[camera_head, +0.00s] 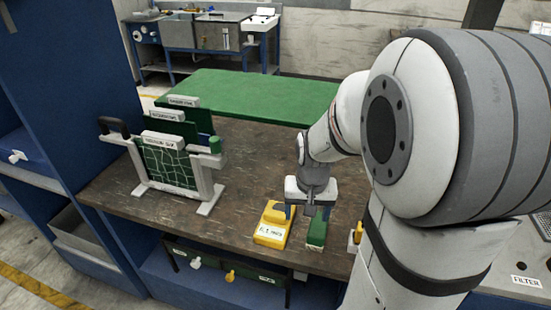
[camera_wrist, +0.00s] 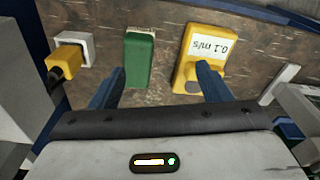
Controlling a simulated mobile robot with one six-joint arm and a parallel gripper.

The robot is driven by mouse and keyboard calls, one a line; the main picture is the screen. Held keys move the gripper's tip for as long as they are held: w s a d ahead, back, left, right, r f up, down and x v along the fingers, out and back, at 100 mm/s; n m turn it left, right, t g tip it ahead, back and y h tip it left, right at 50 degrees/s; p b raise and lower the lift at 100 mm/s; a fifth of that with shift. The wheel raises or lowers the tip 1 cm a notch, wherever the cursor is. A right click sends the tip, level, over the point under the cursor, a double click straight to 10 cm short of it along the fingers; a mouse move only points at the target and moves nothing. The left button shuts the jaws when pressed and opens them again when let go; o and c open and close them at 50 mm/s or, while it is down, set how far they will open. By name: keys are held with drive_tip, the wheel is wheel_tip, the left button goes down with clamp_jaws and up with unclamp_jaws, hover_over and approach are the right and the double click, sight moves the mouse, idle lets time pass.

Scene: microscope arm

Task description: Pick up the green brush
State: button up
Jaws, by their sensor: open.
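The green brush (camera_head: 317,229) is a small green block lying on the brown worktable near its front edge. It also shows in the wrist view (camera_wrist: 139,58), ahead of my gripper and between the lines of its two fingers, closer to the left one. My gripper (camera_head: 308,209) is above the table just behind the brush in the head view. In the wrist view its blue fingers (camera_wrist: 160,85) are spread wide with nothing between them. The underside of the brush is hidden.
A yellow meter (camera_head: 272,226) reading 0.1 m/s lies beside the brush. A yellow-and-white item (camera_wrist: 66,60) lies on its other side. A framed green panel (camera_head: 170,165) stands at the table's left. A green mat (camera_head: 255,92) lies behind. The table between panel and meter is clear.

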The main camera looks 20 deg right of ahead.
sight(319, 223)
drive_tip(key=w+d+f+m+p, duration=0.1)
drive_tip(key=d, duration=0.1)
drive_tip(key=w+d+f+p, duration=0.1)
drive_tip(key=f, duration=0.1)
drive_tip(key=w+d+f+m+g+p, duration=0.1)
drive_tip(key=d, duration=0.1)
drive_tip(key=shift+w+d+f+m, duration=0.1)
drive_tip(key=shift+d+f+m, duration=0.15)
drive_tip(key=shift+d+m, duration=0.05)
drive_tip(key=shift+d+f, duration=0.15)
drive_tip(key=shift+f, duration=0.15)
drive_tip(key=shift+a+f+p, duration=0.2)
drive_tip(key=shift+f+p, duration=0.65)
drive_tip(key=shift+f, duration=3.05)
drive_tip(key=shift+c, duration=0.2)
drive_tip(key=c, duration=1.1)
